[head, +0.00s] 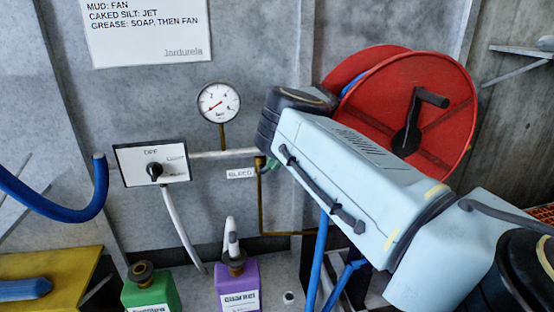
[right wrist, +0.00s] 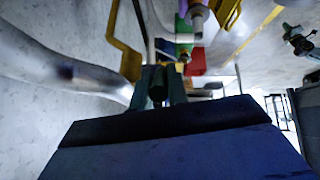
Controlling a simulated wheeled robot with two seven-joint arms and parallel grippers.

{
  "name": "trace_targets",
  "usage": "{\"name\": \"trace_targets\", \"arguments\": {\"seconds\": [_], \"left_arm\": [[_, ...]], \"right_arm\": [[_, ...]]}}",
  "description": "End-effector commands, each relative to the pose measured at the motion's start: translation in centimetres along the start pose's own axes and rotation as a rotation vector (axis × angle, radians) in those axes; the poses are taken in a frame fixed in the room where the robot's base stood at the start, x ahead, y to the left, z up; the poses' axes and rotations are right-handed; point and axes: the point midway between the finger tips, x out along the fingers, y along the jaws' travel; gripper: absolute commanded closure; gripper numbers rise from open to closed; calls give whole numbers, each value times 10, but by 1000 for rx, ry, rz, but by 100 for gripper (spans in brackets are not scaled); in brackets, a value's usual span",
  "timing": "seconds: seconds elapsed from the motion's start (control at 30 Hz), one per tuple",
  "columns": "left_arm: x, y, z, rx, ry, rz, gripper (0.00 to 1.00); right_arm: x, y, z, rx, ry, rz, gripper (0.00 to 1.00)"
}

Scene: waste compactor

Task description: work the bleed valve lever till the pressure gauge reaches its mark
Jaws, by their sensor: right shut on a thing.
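The pressure gauge (head: 219,102) is a round white dial on a brass stem above the pipe. A thin red line runs from its centre toward the lower left; its mark is too small to read. The BLEED label (head: 241,173) hangs below the pipe beside the brass valve fitting. My right arm reaches in from the right and hides most of the valve. My right gripper (right wrist: 157,88) is shut on a narrow dark piece at the valve, which appears to be the bleed valve lever (right wrist: 157,80). My left gripper is not in view.
A red hose reel (head: 440,110) stands behind my arm. A green bottle (head: 150,290) and a purple bottle (head: 238,290) stand below. A blue hose (head: 60,213) curves in at left.

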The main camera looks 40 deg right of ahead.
Motion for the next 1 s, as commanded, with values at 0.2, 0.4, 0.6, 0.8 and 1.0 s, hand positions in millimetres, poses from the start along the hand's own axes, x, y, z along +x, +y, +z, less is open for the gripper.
{"name": "trace_targets", "arguments": {"seconds": [0.2, 0.4, 0.6, 0.8, 1.0], "left_arm": [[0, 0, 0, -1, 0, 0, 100], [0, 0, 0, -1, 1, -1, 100], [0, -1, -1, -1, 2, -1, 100], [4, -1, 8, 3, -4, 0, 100], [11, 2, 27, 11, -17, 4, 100]], "right_arm": [[-1, 1, -1, -2, 1, 2, 100], [-1, 1, -1, -1, 0, 1, 75], [-1, 1, -1, -1, 0, 1, 75], [-21, 4, -16, -2, 1, 2, 75], [-54, 11, -39, -4, 1, 3, 75]]}}
